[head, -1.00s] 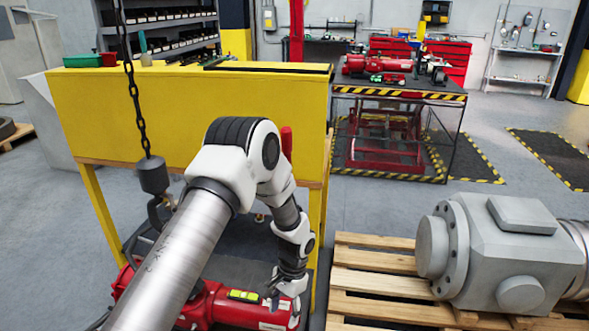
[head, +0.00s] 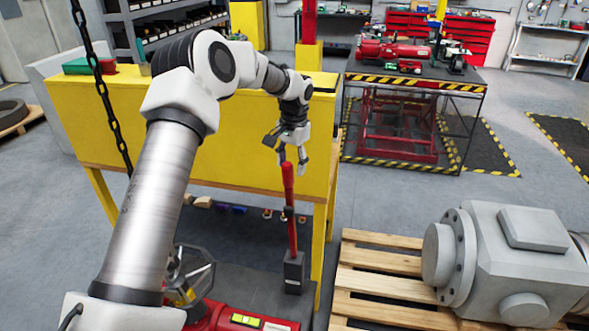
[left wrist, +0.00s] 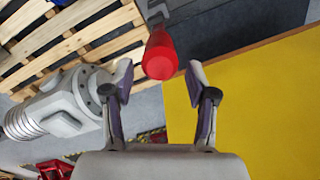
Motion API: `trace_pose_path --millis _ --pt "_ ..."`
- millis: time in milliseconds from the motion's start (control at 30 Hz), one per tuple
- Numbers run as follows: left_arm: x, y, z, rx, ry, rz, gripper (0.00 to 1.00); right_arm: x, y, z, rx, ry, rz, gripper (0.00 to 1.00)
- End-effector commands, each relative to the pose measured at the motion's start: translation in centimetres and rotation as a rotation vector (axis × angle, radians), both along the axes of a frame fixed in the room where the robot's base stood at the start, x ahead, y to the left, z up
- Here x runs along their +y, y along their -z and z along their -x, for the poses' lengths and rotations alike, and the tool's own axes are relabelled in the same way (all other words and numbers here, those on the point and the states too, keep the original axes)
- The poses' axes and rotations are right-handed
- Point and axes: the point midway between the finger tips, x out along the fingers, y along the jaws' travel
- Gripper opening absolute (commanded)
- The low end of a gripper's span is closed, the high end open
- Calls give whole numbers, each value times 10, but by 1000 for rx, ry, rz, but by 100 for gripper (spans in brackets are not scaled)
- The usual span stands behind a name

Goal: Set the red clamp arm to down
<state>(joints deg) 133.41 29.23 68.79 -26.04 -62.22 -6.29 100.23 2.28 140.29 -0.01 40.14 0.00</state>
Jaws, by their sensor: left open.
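The red clamp arm (head: 291,215) stands upright, rising from a dark block (head: 294,272) at the right of the work surface. My left gripper (head: 287,158) is open just above its top end, fingers pointing down. In the left wrist view the red clamp arm (left wrist: 160,52) shows end-on, just beyond and between the open fingertips of my left gripper (left wrist: 160,77). I cannot tell whether they touch it. The red actuator body (head: 235,319) lies at the bottom, partly hidden by my left arm. My right gripper is not in view.
A yellow bench (head: 235,150) stands right behind the clamp arm. A wooden pallet (head: 375,282) with a big grey valve (head: 520,250) is to the right. A dark chain (head: 105,90) hangs at the left. Grey floor is open around the pallet.

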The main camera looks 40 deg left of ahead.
Motion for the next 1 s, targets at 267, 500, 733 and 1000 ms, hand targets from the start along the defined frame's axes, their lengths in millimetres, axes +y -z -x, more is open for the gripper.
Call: trace_pose_path --millis 267,500,733,1000 --pt "2 38 1 1 1 -1 57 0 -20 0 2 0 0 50" --pt "2 41 0 -2 1 -1 57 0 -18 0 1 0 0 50" --pt "2 41 0 -2 1 -1 0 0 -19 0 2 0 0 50" --pt "1 41 -1 -10 2 -6 0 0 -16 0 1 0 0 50"
